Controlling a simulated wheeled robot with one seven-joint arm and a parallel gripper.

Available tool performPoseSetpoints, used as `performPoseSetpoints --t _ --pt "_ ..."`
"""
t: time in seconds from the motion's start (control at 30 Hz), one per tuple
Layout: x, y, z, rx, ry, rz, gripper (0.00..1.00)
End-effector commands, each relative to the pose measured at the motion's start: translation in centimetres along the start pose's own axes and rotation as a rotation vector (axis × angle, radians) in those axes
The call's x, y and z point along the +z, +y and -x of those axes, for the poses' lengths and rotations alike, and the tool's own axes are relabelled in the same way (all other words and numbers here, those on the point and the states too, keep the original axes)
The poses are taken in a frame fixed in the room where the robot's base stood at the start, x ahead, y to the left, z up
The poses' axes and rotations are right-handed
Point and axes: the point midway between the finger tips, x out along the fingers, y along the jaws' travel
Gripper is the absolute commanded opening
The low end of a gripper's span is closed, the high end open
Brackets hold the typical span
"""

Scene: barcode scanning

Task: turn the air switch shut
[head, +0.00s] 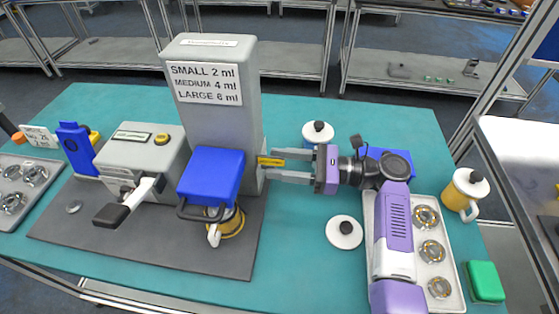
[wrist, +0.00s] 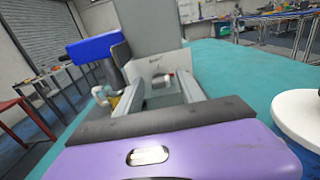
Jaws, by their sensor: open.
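The machine is a tall grey housing (head: 215,105) with a blue head (head: 212,172) on its front. On the housing's right side is a small yellow lever-like part (head: 270,161), which I take for the air switch. My gripper (head: 264,169) is open, with its fingers pointing left at that side, close to the yellow part. In the wrist view, a small grey-silver knob-like part (wrist: 162,80) shows on the housing face, between the fingers of my gripper (wrist: 162,92). I cannot tell whether a finger touches the switch or which way it is turned.
A white lid (head: 344,232) and a white-lidded container (head: 318,133) stand near my arm. A tray of metal parts (head: 452,285), a yellow mug (head: 464,193) and a green block (head: 485,281) are at the right. A grey grinder (head: 142,150) is left of the housing.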

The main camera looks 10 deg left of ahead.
Motion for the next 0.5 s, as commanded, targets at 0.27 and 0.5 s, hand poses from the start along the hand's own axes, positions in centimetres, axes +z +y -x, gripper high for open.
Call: performPoseSetpoints --t 0.27,0.5 --pt "0.00 -0.01 -0.41 0.000 0.000 0.000 0.46" --pt "0.00 -0.01 -0.39 0.000 0.000 0.000 0.09"
